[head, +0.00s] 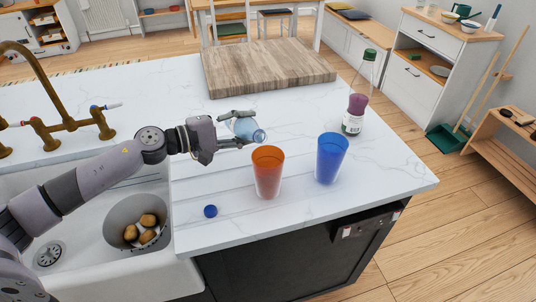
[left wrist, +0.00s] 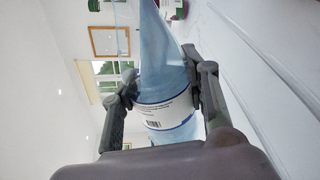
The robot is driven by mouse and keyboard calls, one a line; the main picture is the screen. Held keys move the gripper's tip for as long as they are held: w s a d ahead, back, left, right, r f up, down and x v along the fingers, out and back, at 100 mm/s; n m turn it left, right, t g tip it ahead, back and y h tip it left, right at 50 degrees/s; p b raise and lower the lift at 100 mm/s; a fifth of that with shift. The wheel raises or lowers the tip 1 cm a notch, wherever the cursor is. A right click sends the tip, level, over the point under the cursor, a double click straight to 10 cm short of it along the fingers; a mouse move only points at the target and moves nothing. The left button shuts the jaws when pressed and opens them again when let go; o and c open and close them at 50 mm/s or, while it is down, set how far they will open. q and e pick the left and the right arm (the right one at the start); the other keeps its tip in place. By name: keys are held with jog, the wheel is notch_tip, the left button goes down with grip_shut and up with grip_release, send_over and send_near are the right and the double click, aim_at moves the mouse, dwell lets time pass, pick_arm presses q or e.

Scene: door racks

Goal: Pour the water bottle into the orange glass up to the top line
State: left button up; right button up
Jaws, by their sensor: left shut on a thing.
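The clear blue water bottle (head: 246,127) is tilted, with its mouth toward the right, just above and left of the orange glass. My left gripper (head: 238,129) is shut around it. In the left wrist view, the bottle (left wrist: 163,75) shows between the two fingers (left wrist: 165,95), with a white label. The orange glass (head: 267,172) stands upright on the white counter. I cannot make out its lines or any water inside. My right gripper is not in view.
A blue glass (head: 331,158) stands right of the orange one. A bottle with purple contents (head: 357,95) stands behind it. A blue cap (head: 210,211) lies near the sink (head: 185,270). A wooden board (head: 265,68) lies at the back.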

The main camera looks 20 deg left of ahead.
pick_arm(q)
jog(key=shift+s+d+r+m, duration=0.15)
jog(key=shift+r+m, duration=0.25)
jog(key=shift+m, duration=0.05)
jog(key=shift+s+d+r+m, duration=0.1)
jog(key=shift+d+r+m, duration=0.05)
jog(key=shift+r+m, duration=0.3)
dwell(1.1)
jog(key=shift+r+m+t+y, duration=0.3)
jog(key=shift+r+m, duration=0.2)
dwell(1.9)
